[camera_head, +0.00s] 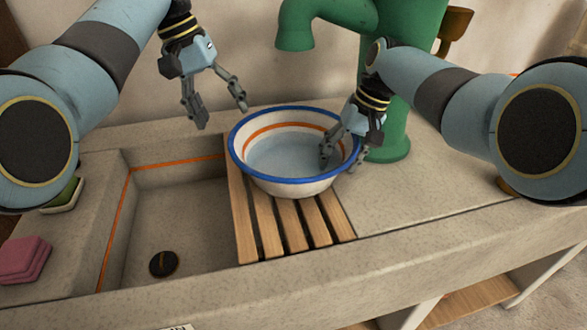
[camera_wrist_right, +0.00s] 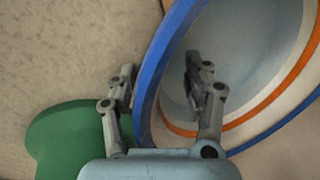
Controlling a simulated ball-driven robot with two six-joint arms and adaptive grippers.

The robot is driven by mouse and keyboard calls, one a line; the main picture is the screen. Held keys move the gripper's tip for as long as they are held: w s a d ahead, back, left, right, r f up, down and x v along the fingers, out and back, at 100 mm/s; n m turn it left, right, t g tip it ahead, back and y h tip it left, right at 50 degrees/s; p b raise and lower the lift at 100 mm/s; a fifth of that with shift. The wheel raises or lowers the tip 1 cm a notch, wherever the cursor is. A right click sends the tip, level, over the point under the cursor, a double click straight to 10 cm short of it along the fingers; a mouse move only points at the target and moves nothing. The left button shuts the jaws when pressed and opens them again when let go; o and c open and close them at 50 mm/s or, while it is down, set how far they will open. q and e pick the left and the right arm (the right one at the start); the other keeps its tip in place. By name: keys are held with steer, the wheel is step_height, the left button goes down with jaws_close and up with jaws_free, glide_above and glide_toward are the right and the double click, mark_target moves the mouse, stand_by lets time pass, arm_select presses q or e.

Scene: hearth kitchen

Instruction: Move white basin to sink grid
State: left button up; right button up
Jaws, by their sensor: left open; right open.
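The white basin (camera_head: 290,188) has a blue rim and an orange stripe inside. It rests upright on the wooden slatted sink grid (camera_head: 265,222), over the grid's back part. My right gripper (camera_head: 342,163) is open at the basin's right rim, one finger inside the basin and the other outside. The right wrist view shows the blue rim of the basin (camera_wrist_right: 152,75) between the two open fingers (camera_wrist_right: 160,90). My left gripper (camera_head: 219,115) is open and empty, above and left of the basin, apart from it.
The stone sink (camera_head: 195,215) with a dark drain (camera_head: 163,263) lies left of the grid. A green pump (camera_head: 392,135) stands behind and right of the basin. Pink sponges (camera_head: 24,258) and a green item in a dish (camera_head: 66,192) sit at the left. The right counter (camera_head: 430,190) is clear.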

mark_target(354, 139)
steer(key=shift+r, duration=0.1)
steer(key=v, duration=0.7)
steer(key=shift+r, duration=0.25)
steer(key=shift+r, duration=0.1)
